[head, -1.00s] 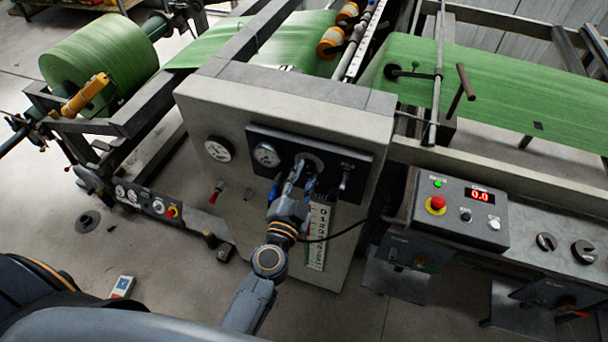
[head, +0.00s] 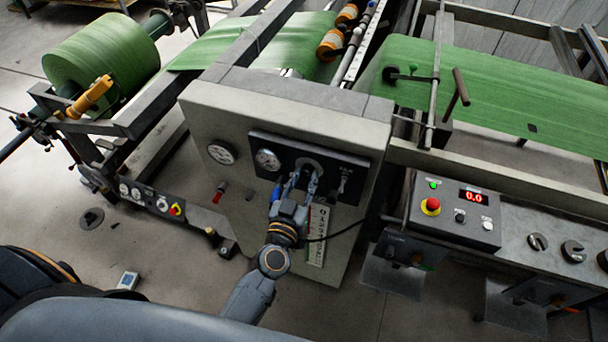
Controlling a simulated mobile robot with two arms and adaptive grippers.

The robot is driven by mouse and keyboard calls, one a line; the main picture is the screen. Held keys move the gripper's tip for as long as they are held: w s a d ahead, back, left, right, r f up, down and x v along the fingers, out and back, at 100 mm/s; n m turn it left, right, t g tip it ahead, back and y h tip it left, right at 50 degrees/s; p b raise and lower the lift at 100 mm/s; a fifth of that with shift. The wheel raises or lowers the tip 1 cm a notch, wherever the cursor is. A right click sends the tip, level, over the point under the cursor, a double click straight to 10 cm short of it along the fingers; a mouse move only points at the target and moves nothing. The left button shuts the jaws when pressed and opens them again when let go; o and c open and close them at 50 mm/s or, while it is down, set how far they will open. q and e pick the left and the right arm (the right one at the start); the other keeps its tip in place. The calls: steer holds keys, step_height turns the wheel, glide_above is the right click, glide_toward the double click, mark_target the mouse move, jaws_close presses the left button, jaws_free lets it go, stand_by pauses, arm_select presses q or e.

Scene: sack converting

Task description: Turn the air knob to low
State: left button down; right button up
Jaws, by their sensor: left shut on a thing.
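The air knob (head: 310,165) is a round grey part on the dark panel (head: 346,166) on the front of the grey machine cabinet. My left gripper (head: 301,177) reaches up to it from below, with a finger on each side, and is shut on it. The fingers hide much of the knob, so I cannot read its setting. A round gauge (head: 267,160) sits left of the knob on the panel, and a small lever (head: 344,180) sits to its right. My right gripper is not in view.
A second gauge (head: 221,153) and a red-handled valve (head: 218,192) are left of the panel. A white scale strip (head: 318,236) and a black cable are just below. A control box (head: 455,210) with a red button stands right. Green web runs behind.

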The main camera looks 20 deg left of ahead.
arm_select(q)
steer(key=n+p, duration=0.1)
steer(key=n, duration=0.2)
steer(key=shift+n, duration=0.3)
steer(key=n, duration=0.4)
steer(key=shift+a+h, duration=0.1)
steer(key=shift+h, duration=0.2)
steer(key=n, duration=0.4)
steer(key=shift+n, duration=0.3)
steer(key=n+b, duration=0.2)
steer(key=n, duration=0.3)
steer(key=shift+f+h, duration=0.15)
steer(key=shift+h, duration=0.15)
steer(key=n+b, duration=0.1)
steer(key=n, duration=0.3)
steer(key=shift+a+n, duration=0.1)
steer(key=shift+n, duration=0.3)
steer(key=n+b, duration=0.2)
steer(key=n, duration=0.3)
steer(key=shift+f, duration=0.1)
steer(key=n+b, duration=0.1)
steer(key=n, duration=0.4)
steer(key=shift+n+t+b, duration=0.3)
steer(key=shift+b, duration=0.05)
steer(key=shift+n+b, duration=0.35)
steer(key=shift+n, duration=1.85)
